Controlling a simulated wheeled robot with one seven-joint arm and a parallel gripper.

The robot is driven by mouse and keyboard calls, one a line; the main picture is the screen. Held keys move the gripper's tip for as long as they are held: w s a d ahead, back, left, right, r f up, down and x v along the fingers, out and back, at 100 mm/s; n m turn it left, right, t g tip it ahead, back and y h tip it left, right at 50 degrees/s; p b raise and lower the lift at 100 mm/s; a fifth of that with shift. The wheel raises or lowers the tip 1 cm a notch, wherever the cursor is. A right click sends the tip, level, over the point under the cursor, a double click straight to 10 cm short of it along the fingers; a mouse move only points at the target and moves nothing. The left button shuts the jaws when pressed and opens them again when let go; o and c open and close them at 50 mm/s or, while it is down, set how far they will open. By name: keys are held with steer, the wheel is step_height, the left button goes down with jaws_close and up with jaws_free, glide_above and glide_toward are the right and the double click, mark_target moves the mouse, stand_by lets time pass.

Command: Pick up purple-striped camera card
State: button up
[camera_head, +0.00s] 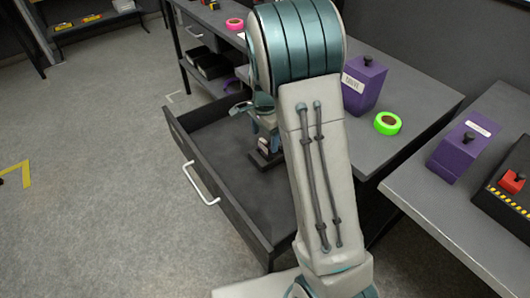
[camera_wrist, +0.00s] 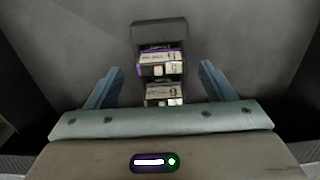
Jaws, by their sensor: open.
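The purple-striped camera card (camera_wrist: 152,58) sits in a dark holder (camera_wrist: 158,31) in the wrist view, with a purple edge at its upper left and a pale label. A second card (camera_wrist: 160,91) with a pale label sits just in front of it. My gripper (camera_wrist: 162,78) is open, one finger on each side of the cards, apart from them and empty. In the head view my gripper is over the open drawer (camera_head: 220,190), mostly hidden by my arm. The card holder (camera_head: 266,157) shows on the drawer floor, its cards too small to tell apart.
The drawer's walls and white handle (camera_head: 201,186) border the space. On the counter are a purple box (camera_head: 362,84) and a green tape roll (camera_head: 388,123). Another purple box (camera_head: 460,150) and a red-buttoned box (camera_head: 512,182) stand at right. The drawer's left floor is bare.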

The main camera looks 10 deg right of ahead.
mark_target(265, 141)
step_height(265, 141, down, 5)
steer(key=shift+w+d+b, duration=0.1)
steer(key=shift+b, duration=0.35)
steer(key=c, duration=1.1)
